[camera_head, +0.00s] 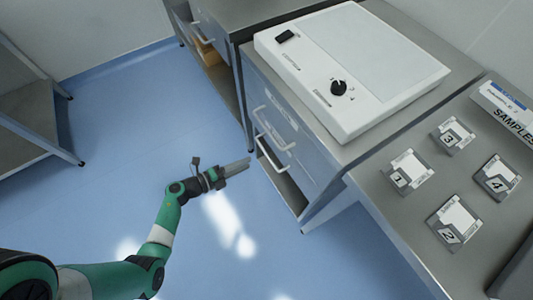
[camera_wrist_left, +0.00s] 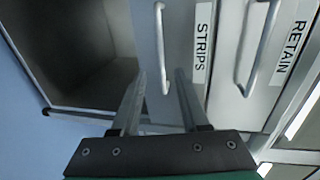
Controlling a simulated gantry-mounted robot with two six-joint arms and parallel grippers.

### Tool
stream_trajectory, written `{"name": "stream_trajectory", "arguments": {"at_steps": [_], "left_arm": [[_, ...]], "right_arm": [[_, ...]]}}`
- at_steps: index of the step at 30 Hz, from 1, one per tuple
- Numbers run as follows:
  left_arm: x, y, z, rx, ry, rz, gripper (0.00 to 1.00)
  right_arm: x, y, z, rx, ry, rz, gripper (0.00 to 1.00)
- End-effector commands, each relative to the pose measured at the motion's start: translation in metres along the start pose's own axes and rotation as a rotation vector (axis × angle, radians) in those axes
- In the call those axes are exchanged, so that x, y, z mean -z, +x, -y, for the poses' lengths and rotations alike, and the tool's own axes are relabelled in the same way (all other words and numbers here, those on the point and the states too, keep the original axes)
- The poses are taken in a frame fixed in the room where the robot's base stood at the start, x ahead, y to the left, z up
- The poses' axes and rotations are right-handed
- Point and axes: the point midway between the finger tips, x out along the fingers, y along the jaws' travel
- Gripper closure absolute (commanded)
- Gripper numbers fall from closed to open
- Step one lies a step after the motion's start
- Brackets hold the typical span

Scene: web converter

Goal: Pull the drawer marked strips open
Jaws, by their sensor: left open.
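The STRIPS drawer (camera_wrist_left: 202,75) has a pale grey front and a white label reading STRIPS in the left wrist view. Its bar handle (camera_wrist_left: 160,40) runs along the front. My left gripper (camera_wrist_left: 160,74) is open, and the handle appears between its two fingers in that picture. Whether the fingers surround the handle or are short of it, I cannot tell. In the head view my left gripper (camera_head: 248,162) is beside the lower drawer handle (camera_head: 272,158). The drawer looks closed. My right gripper is not in view.
The RETAIN drawer, with its own handle (camera_wrist_left: 258,45), sits beside STRIPS in the wrist view. An open compartment (camera_wrist_left: 75,50) lies on the other side. A white device (camera_head: 350,70) stands on the cabinet. Numbered sample cards lie on the right-hand bench (camera_head: 400,215). Blue floor (camera_head: 110,140) is clear.

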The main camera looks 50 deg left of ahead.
Motion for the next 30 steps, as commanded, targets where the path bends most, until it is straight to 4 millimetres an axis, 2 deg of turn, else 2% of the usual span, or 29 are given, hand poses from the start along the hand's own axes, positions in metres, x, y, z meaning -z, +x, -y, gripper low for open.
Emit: {"name": "stream_trajectory", "arguments": {"at_steps": [6,12,17,24,30], "left_arm": [[0.002,0.051,-0.005,0.005,0.004,-0.006,0.55],[0.001,0.088,-0.003,0.003,0.002,-0.003,0.55],[0.001,0.099,0.0,0.003,0.0,-0.001,0.55],[0.0,0.1,0.001,0.003,0.0,0.001,0.55],[0.0,0.099,0.001,0.003,0.0,0.001,0.91]], "right_arm": [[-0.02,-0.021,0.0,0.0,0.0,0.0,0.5],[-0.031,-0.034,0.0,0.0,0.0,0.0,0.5],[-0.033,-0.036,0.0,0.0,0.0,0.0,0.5],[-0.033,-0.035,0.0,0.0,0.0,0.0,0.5],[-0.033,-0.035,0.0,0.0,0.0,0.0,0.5]]}}
